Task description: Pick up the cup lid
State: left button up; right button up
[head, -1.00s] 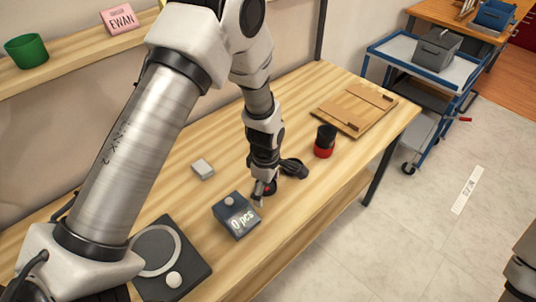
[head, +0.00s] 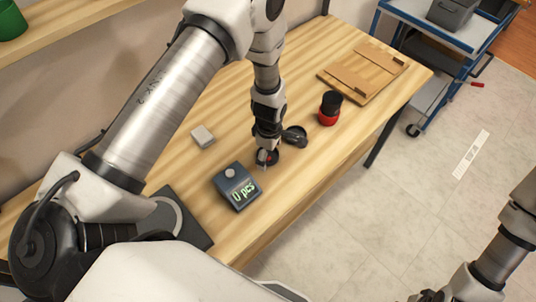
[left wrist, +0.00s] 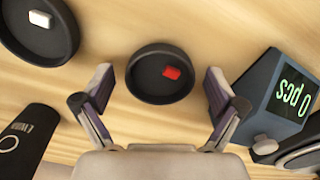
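A round black lid (left wrist: 148,88) with a small red tab lies flat on the wooden table, and I take it to be the cup lid. In the left wrist view it sits between the spread fingers of my left gripper (left wrist: 160,82), with a gap on each side. In the head view my left gripper (head: 266,161) points down over the lid and mostly hides it. The left gripper is open and empty. My right gripper (head: 430,296) is partly cut off at the bottom edge of the head view.
A counter showing "0 pcs" (head: 236,187) stands close to the left gripper. A black-and-red cup (head: 330,108), a dark object (head: 294,136), a small grey block (head: 202,137) and a wooden board (head: 363,73) share the table. A black round piece with a white tab (left wrist: 60,48) lies near the lid.

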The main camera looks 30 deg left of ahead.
pick_arm(q)
jog(key=shift+s, duration=0.1)
jog(key=c, duration=0.8)
jog(key=shift+o, duration=0.2)
jog(key=shift+r, duration=0.15)
